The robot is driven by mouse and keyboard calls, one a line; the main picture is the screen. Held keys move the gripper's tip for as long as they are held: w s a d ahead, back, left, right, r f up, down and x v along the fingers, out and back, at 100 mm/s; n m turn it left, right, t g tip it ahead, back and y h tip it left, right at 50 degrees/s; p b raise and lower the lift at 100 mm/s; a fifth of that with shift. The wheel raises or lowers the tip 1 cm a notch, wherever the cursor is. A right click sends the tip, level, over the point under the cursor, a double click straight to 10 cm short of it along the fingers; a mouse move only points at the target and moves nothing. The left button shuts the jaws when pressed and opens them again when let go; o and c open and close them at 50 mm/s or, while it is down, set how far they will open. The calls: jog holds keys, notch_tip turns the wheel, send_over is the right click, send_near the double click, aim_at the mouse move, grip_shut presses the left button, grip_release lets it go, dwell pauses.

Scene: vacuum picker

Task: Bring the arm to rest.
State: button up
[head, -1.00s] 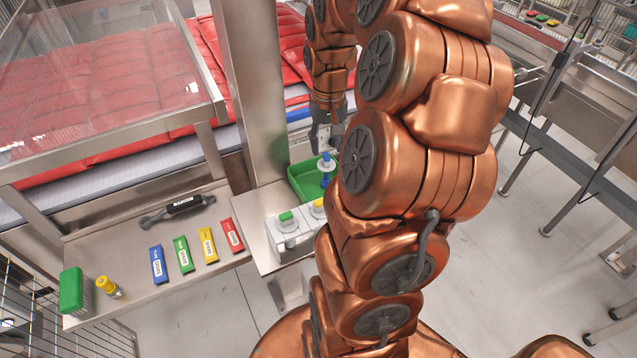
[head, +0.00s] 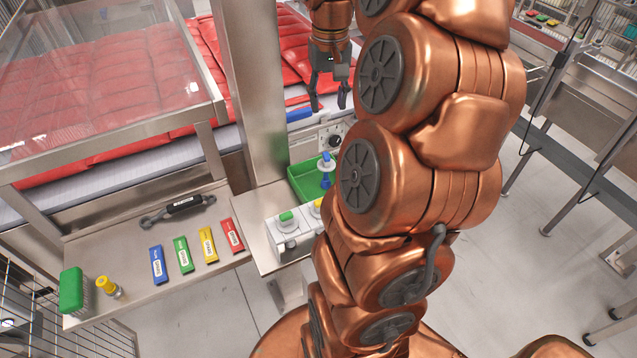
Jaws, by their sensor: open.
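My gripper (head: 328,104) hangs at the top middle of the head view, with its two dark fingers spread and nothing between them. It is above and behind the green tray (head: 303,186), apart from it, in front of the red padded bedding. My copper arm (head: 430,150) rises through the middle right and hides part of the tray's right side. A blue and white piece (head: 326,170) stands upright in the tray.
A metal shelf (head: 130,255) at left holds a dark tool (head: 180,208), blue, green, yellow and red labelled boxes, a green-topped box (head: 73,290) and a yellow-capped vial (head: 108,287). A steel post (head: 250,90) stands left of my gripper. A white unit (head: 290,232) sits before the tray.

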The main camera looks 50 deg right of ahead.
dwell(0.5)
jog(key=s+a+f+n, duration=0.1)
jog(key=s+a+n, duration=0.1)
jog(key=a, duration=0.7)
jog(key=s+a+f+n, duration=0.2)
jog(key=a, duration=0.6)
jog(key=s+a+f+n+g, duration=0.1)
jog(key=s+a+f, duration=0.2)
jog(key=s+a, duration=0.2)
jog(key=s+a+f+n, duration=0.1)
jog(key=s+a+f, duration=0.2)
jog(key=s+a, duration=0.2)
jog(key=s, duration=0.3)
jog(key=shift+a+f+n+g, duration=0.25)
jog(key=shift+f+n+g, duration=0.05)
jog(key=shift+n+g, duration=0.1)
